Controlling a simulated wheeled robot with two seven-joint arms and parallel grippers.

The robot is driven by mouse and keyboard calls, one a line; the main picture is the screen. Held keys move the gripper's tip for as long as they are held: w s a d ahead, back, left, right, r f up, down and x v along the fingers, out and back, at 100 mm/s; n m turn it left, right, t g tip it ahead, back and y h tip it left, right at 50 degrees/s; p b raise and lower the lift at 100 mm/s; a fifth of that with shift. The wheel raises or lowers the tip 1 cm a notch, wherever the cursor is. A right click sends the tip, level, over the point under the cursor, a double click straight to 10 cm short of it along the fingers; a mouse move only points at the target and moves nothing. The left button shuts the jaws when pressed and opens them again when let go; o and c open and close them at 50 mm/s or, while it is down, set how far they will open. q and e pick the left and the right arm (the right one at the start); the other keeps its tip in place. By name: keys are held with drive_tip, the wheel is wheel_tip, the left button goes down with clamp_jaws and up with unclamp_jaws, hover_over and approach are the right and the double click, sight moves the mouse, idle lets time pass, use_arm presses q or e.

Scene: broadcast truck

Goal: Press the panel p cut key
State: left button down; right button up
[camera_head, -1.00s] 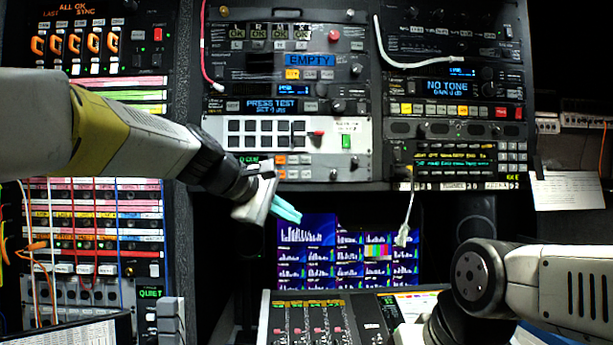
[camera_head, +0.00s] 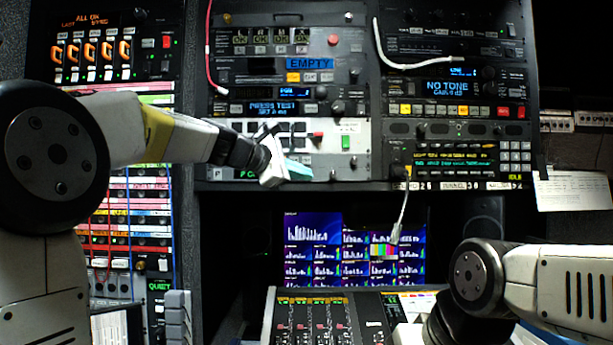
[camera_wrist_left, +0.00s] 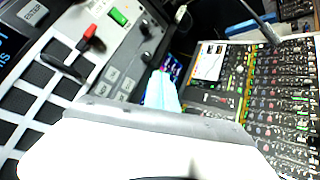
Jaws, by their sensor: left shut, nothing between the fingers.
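The white panel (camera_head: 358,160) in the rack carries black keys, a red-capped lever (camera_head: 317,136) and a green switch (camera_head: 346,142). A small green display (camera_head: 247,174) at its lower left reads something like "P C"; the rest is covered. I cannot single out the p cut key. My left gripper (camera_head: 298,171) is in front of the panel's lower part, shut and empty, hiding several keys. In the left wrist view its teal fingertips (camera_wrist_left: 162,92) lie below small grey keys (camera_wrist_left: 110,76); contact cannot be told. My right arm shows, but its gripper does not.
A mixing console (camera_head: 315,325) stands below, with a lit monitor (camera_head: 313,235) behind it. The open space below the rack panel is dark.

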use_arm(q)
drive_tip(key=w, duration=0.7)
drive_tip(key=shift+w, duration=0.35)
idle(1.7)
drive_tip(key=shift+w, duration=0.4)
drive_tip(key=shift+w, duration=0.3)
idle(0.5)
drive_tip(key=shift+s, duration=0.7)
drive_tip(key=shift+s, duration=0.1)
drive_tip(key=s, duration=0.5)
idle(0.4)
